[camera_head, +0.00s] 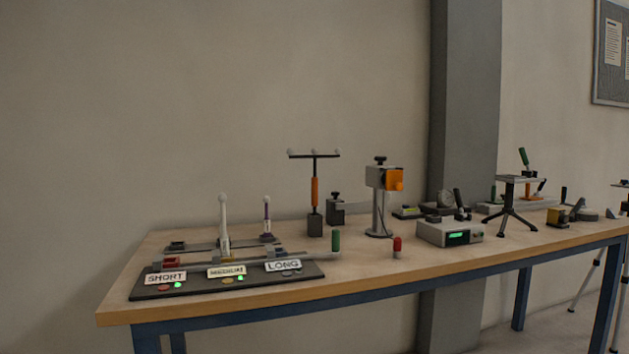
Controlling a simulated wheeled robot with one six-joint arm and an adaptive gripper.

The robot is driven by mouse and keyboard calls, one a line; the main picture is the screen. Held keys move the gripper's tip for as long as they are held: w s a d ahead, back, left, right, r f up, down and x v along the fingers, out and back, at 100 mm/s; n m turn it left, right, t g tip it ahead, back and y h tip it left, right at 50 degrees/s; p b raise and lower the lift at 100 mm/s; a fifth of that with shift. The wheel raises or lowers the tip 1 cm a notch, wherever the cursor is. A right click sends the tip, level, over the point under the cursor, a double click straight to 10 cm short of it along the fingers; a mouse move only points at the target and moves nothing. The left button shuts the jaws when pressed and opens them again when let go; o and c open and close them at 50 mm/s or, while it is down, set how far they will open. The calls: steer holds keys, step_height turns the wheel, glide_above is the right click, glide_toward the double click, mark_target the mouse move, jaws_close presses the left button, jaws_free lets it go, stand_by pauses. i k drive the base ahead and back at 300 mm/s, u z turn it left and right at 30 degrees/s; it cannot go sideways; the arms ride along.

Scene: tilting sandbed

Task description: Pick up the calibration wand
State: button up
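What looks like the calibration wand (315,191) stands upright near the back of the wooden bench. It is T-shaped, with a dark crossbar carrying small pale balls, a thin dark stem and an orange grip. Its lower end is at a dark block (315,225); I cannot tell how it is held there. My gripper is not in view.
On the bench (350,271), left of the wand, is a dark board (205,288) labelled SHORT and LONG, with upright white and purple rods.

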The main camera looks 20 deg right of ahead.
mark_target(314, 180)
steer(key=z, duration=0.2)
steer(key=i, duration=1)
steer(key=u, duration=0.65)
